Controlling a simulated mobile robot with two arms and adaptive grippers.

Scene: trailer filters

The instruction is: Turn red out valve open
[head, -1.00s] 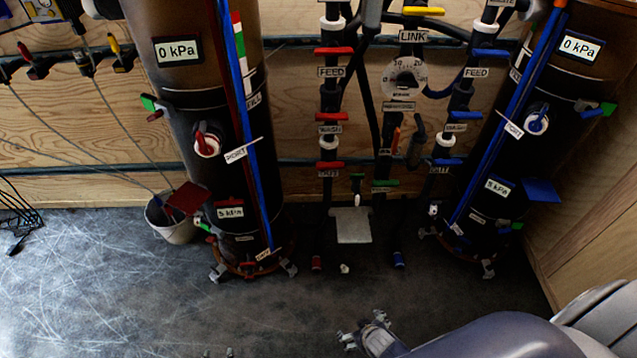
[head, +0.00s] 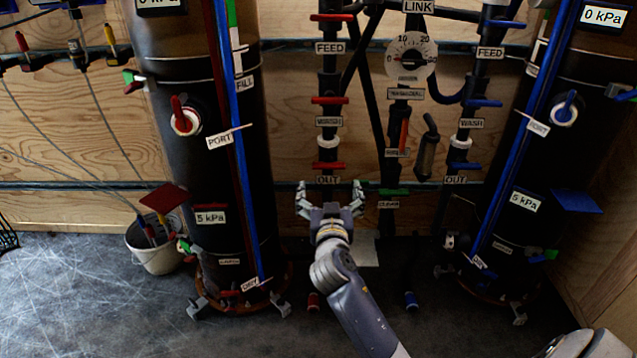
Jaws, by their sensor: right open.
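The red OUT valve handle (head: 327,165) lies horizontal on the left dark pipe, just above its OUT label (head: 327,180). My right gripper (head: 330,188) is open, its fingers spread and pointing up. In the picture it sits just below the handle, one finger on each side of the OUT label. Nothing shows between the fingers. I cannot tell how far it is from the pipe in depth. My left gripper is not in view.
Red WASH (head: 329,100) and FEED (head: 331,17) handles sit above on the same pipe. A blue OUT handle (head: 464,166) is at right. Large dark tanks (head: 196,80) stand either side. A bucket (head: 158,255) stands at left on mostly clear floor.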

